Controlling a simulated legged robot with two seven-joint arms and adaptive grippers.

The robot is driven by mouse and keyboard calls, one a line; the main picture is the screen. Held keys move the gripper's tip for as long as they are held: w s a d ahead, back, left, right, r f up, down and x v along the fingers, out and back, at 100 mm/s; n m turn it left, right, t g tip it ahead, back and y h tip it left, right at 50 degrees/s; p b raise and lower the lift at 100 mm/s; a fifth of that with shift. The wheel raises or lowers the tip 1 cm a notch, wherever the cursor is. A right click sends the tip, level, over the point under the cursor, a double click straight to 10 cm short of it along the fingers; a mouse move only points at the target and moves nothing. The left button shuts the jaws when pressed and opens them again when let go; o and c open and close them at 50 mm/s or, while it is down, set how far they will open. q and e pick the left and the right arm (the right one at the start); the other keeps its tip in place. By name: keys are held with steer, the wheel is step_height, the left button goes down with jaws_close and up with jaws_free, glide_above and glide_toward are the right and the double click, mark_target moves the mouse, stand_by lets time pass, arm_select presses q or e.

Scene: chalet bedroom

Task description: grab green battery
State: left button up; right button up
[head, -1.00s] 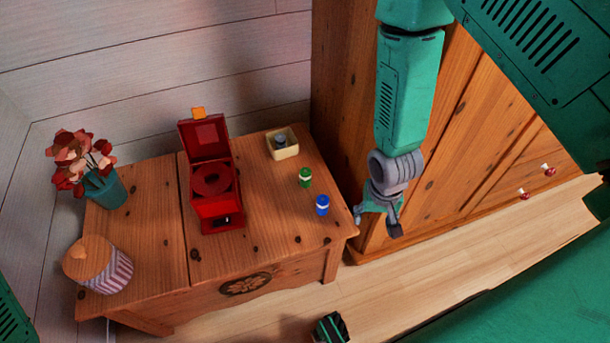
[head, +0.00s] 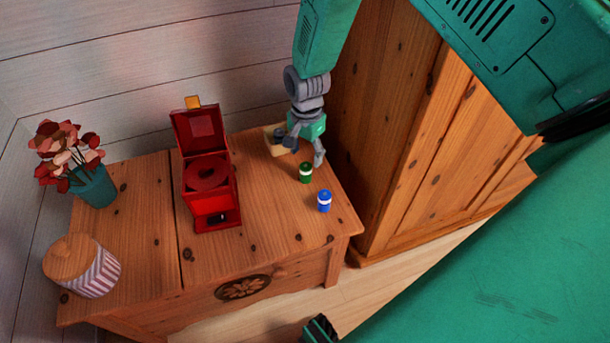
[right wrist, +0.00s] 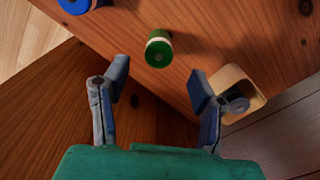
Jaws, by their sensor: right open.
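The green battery (head: 305,173) stands upright on the wooden chest, with a pale band around it. My right gripper (head: 304,154) is open above the chest, just behind the green battery in the head view. In the right wrist view the green battery (right wrist: 158,50) lies ahead of the gap between the open fingers (right wrist: 158,85), and nothing is between them. The blue battery (head: 324,201) stands nearer the chest's front right corner; part of it shows in the right wrist view (right wrist: 75,4). A dark gripper tip, seemingly my left gripper (head: 320,330), shows at the bottom edge.
A small cream box (head: 273,145) with a grey item sits behind, partly hidden by my right gripper. An open red box (head: 211,186) stands mid-chest. A flower pot (head: 94,188) and striped jar (head: 93,272) stand left. A tall wooden cabinet (head: 385,110) rises close on the right.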

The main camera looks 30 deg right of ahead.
mark_target(306, 166)
step_height(306, 166, down, 6)
steer(key=b, duration=0.2)
steer(key=shift+s+a+r+b, duration=0.1)
steer(key=shift+r+b, duration=0.15)
steer(key=shift+b, duration=0.1)
steer(key=shift+r, duration=0.1)
jaws_close()
